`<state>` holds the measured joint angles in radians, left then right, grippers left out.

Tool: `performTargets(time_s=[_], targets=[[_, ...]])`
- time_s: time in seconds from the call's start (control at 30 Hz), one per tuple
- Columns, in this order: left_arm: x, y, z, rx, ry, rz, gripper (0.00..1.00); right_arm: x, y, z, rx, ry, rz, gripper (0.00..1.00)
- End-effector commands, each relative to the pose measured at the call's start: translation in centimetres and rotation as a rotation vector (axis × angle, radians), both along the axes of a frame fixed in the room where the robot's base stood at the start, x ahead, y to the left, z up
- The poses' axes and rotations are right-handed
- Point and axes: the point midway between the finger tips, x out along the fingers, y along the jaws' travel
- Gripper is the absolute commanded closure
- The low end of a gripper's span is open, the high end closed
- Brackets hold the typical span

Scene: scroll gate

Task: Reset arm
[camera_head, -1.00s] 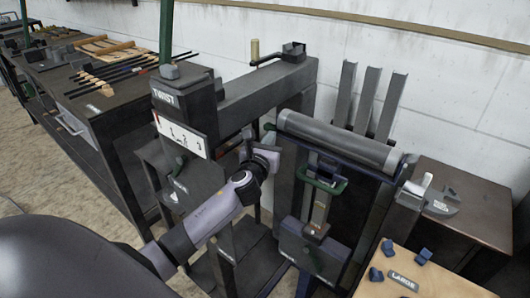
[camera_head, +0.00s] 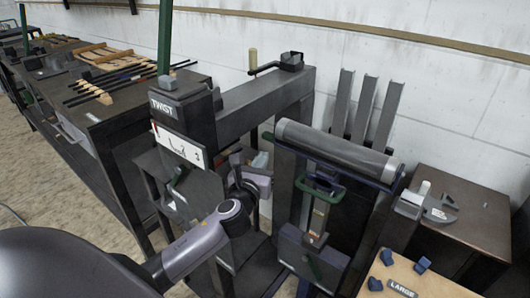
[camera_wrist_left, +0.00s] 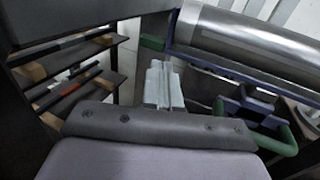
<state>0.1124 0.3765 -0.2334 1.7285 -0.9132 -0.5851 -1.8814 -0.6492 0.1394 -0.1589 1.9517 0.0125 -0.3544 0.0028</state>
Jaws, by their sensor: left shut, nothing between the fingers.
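My left arm comes in from the lower left of the head view, with its wrist bent beside the TWIST post. My left gripper (camera_wrist_left: 163,78) is shut and empty in the left wrist view, its pale fingers together above the dark palm. In the head view the gripper is small and partly hidden by my wrist. The grey roller (camera_head: 337,146) lies to its right, and the green handle (camera_head: 319,190) hangs below that roller. In the wrist view the roller (camera_wrist_left: 262,45) and green handle (camera_wrist_left: 283,142) are right of the fingers, apart from them. My right gripper is not in view.
The TWIST post (camera_head: 185,112) with a white numbered plate (camera_head: 179,146) stands close left of my arm. A dark crossbeam (camera_head: 262,100) with a crank (camera_head: 275,63) runs behind. A tool bench (camera_head: 92,128) is at left; a wooden board (camera_head: 432,282) marked LARGE is at lower right.

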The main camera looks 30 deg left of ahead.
Motion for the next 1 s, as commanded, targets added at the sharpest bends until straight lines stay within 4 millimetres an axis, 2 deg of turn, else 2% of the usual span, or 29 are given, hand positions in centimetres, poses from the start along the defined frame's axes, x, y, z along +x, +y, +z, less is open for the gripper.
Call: performTargets(time_s=[0.13,0.37,0.53,0.77,1.0], targets=[[-1.1,-0.3,-0.1,-0.001,0.002,0.0,1.0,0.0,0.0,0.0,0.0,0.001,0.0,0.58],[-1.3,-0.4,-0.1,-0.003,0.001,-0.001,1.0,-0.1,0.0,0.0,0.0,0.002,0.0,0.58],[-2.1,-1.0,-1.5,-0.119,0.014,-0.015,1.0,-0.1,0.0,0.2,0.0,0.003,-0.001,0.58],[-5.2,-3.2,-6.1,-0.581,0.052,-0.029,1.0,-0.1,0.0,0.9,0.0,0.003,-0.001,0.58],[-10.3,-6.4,-11.3,-1.225,0.095,0.056,1.0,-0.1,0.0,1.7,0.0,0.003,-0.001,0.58]])
